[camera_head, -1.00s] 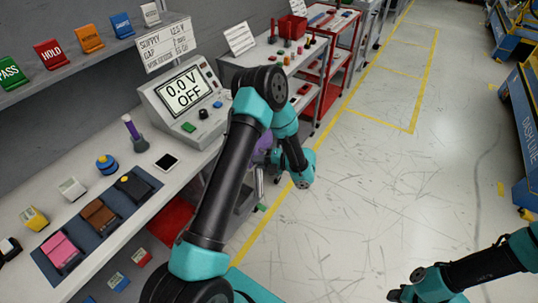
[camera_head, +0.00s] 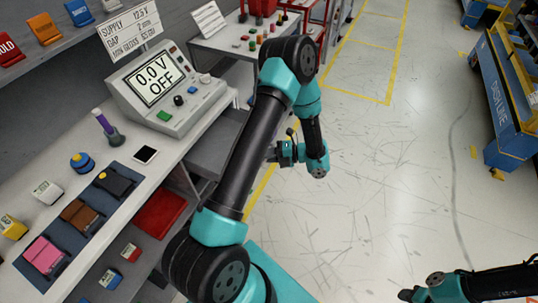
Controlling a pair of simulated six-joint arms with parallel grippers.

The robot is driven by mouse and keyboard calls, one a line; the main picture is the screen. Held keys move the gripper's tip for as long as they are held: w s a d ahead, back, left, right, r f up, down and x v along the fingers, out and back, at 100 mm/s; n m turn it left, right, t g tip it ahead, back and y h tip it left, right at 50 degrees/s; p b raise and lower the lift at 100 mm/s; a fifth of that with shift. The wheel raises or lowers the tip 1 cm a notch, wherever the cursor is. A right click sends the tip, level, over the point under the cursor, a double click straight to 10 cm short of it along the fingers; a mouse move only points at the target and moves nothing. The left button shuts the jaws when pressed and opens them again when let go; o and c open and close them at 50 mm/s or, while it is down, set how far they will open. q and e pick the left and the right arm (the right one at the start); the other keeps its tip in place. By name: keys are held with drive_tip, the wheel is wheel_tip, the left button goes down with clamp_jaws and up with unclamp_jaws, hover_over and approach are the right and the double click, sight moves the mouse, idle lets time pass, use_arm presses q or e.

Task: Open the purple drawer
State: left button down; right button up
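No purple drawer shows in the head view at this moment; my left arm covers part of the area beside the bench. A grey drawer or shelf-like panel (camera_head: 212,150) shows under the bench's right end, partly behind that arm. My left gripper (camera_head: 280,152) is out past the bench's right end, above the floor, small and partly hidden by its own wrist. Its finger opening cannot be made out. My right gripper (camera_head: 408,295) is at the bottom right edge, low over the floor and partly cut off.
A red bin (camera_head: 160,212) sits below.

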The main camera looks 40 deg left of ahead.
use_arm(q)
drive_tip(key=c, duration=1.5)
unclamp_jaws()
drive_tip(key=shift+o, duration=0.2)
drive_tip(key=v, duration=1.7)
drive_tip(key=shift+d+r, duration=0.15)
drive_tip(key=shift+d, duration=0.05)
drive_tip(key=shift+w, duration=0.1)
